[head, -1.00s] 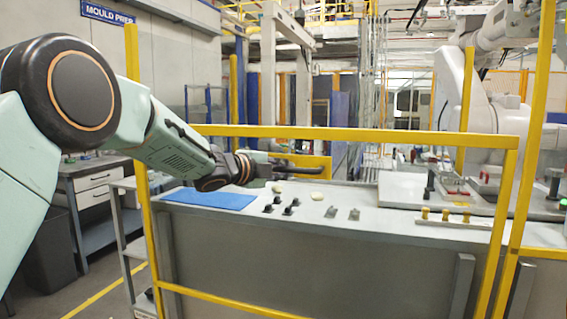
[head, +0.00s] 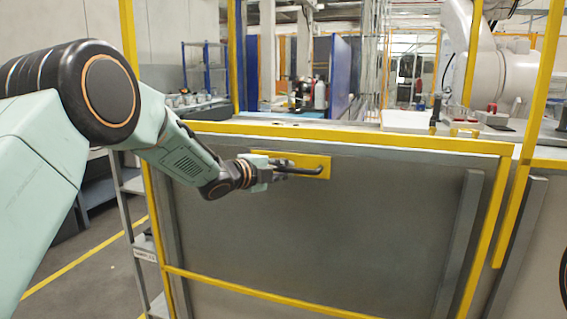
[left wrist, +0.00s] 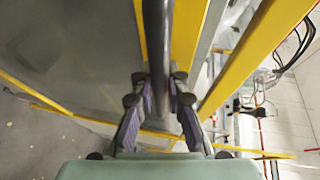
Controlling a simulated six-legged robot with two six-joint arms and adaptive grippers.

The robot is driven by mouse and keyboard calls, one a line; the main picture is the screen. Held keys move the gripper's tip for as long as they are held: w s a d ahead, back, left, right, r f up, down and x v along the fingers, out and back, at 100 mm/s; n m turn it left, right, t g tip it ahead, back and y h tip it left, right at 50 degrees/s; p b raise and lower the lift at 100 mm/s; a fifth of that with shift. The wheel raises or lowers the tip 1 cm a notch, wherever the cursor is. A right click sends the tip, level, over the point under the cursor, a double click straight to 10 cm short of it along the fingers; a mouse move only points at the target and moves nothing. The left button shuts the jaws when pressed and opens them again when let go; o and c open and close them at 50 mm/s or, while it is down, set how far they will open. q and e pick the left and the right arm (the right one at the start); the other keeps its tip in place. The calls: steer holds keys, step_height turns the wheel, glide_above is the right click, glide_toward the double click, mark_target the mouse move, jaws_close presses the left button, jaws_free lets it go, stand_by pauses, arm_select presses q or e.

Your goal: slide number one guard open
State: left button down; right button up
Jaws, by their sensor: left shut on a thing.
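The number one guard has a yellow frame (head: 330,131) and stands in front of a grey bench. A yellow plate (head: 309,160) near its top rail carries a dark bar handle (head: 300,170). My left gripper (head: 281,167) reaches in from the left and is shut on this handle. In the left wrist view the dark handle (left wrist: 157,45) runs between the two purple-padded fingers of my gripper (left wrist: 160,112), with the yellow plate (left wrist: 188,35) beside it. The exact finger contact is partly hidden. My right gripper is not in view.
Yellow posts (head: 535,110) stand at either side of the guard. A white robot arm (head: 500,75) is behind it at the right. Shelving (head: 135,185) stands at the left, beside open floor (head: 70,265) with a yellow line.

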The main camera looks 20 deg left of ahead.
arm_select(q)
steer(key=shift+s+d+f+b, duration=0.1)
steer(key=shift+d+f+b, duration=0.1)
steer(key=shift+f, duration=0.45)
steer(key=shift+s+d+f+b, duration=0.1)
steer(key=shift+f+b, duration=0.05)
steer(key=shift+f, duration=0.45)
steer(key=c, duration=1.8)
jaws_free()
steer(key=o, duration=0.4)
steer(key=shift+s+r, duration=0.15)
steer(key=shift+r, duration=0.3)
steer(key=shift+o, duration=0.3)
steer(key=shift+w+a+f, duration=0.2)
steer(key=shift+w, duration=0.05)
steer(key=shift+s+a+r, duration=0.1)
steer(key=shift+s+r, duration=0.15)
steer(key=shift+s, duration=0.1)
steer(key=v, duration=1.1)
